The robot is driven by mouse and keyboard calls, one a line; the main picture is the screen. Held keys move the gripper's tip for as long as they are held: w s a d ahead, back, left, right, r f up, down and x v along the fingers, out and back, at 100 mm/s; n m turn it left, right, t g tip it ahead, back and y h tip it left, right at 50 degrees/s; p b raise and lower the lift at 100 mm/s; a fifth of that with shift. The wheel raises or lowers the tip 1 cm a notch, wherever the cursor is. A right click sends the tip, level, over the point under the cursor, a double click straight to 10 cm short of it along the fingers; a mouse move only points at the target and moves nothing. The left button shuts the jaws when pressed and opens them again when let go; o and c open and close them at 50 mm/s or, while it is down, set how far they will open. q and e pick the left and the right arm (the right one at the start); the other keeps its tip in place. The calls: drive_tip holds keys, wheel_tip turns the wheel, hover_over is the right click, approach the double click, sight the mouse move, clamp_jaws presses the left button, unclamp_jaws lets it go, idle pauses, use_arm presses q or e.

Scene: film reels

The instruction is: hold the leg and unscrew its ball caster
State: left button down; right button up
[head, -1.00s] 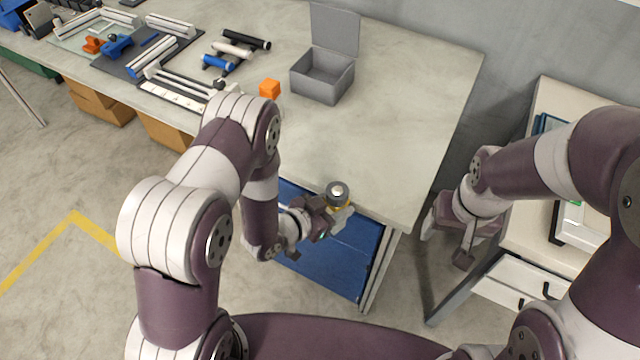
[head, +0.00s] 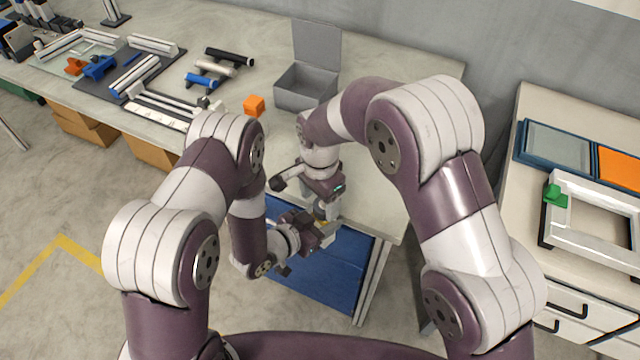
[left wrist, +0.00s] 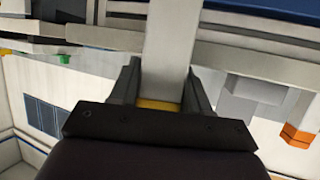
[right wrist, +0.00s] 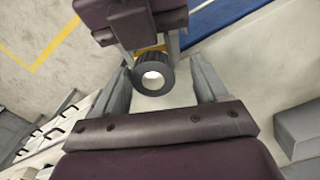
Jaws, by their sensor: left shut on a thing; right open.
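The leg (left wrist: 167,45) is a pale straight bar in the left wrist view, with a yellow part (left wrist: 158,104) low between the fingers. My left gripper (left wrist: 163,82) is shut on it. In the right wrist view the ball caster (right wrist: 153,77) shows end-on as a dark round housing with a bright ball in its middle. My right gripper (right wrist: 160,70) is open, with one finger on each side of the caster and gaps showing. In the head view my right gripper (head: 322,204) is just above my left gripper (head: 318,236), and the caster is mostly hidden.
A side cabinet at right carries a white frame (head: 600,225) with a green piece. The bench right of my grippers is clear.

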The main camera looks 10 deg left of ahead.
drive_tip(key=shift+f, duration=0.65)
